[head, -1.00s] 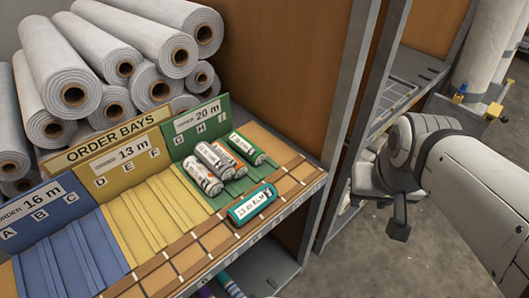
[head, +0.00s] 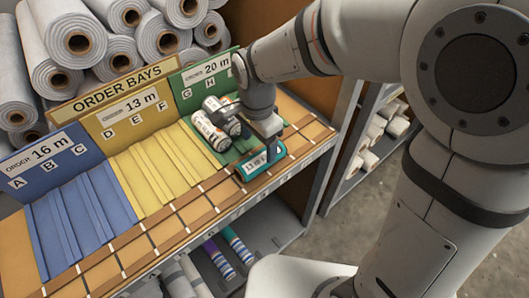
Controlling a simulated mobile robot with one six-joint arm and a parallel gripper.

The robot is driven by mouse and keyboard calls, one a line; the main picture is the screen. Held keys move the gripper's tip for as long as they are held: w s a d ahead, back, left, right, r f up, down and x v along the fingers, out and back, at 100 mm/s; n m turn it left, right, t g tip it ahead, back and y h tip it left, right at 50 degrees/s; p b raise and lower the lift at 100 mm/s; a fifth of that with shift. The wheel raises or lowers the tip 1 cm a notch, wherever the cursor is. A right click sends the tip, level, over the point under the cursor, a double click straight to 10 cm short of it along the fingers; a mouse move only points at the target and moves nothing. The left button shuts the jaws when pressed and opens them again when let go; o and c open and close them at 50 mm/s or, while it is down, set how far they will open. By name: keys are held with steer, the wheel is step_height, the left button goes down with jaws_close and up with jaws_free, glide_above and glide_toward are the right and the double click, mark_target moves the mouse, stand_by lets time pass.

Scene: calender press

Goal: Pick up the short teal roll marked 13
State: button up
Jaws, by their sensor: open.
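The short teal roll (head: 258,164) marked 13 lies on the front strip of the shelf, before the green bay section. Its label faces up, and my gripper hides its right part. My gripper (head: 268,136) is over the roll, its dark fingers pointing down at it. The jaws are open; I cannot tell whether they are around the roll or just above it.
White rolls (head: 212,128) lie in the green 20 m bay (head: 245,148), close left of my gripper. The yellow 13 m bay (head: 170,165) and blue 16 m bay (head: 85,215) are empty. Large fabric rolls (head: 80,43) are stacked behind. Purple and teal rolls lie below.

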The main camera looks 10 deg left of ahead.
mark_target(261, 155)
steer(key=f, duration=0.3)
steer(key=f+p, duration=0.1)
steer(key=f, duration=0.2)
steer(key=shift+w+d+f, duration=0.1)
steer(key=shift+d+f, duration=0.1)
steer(key=shift+f, duration=0.1)
steer(key=c, duration=1.1)
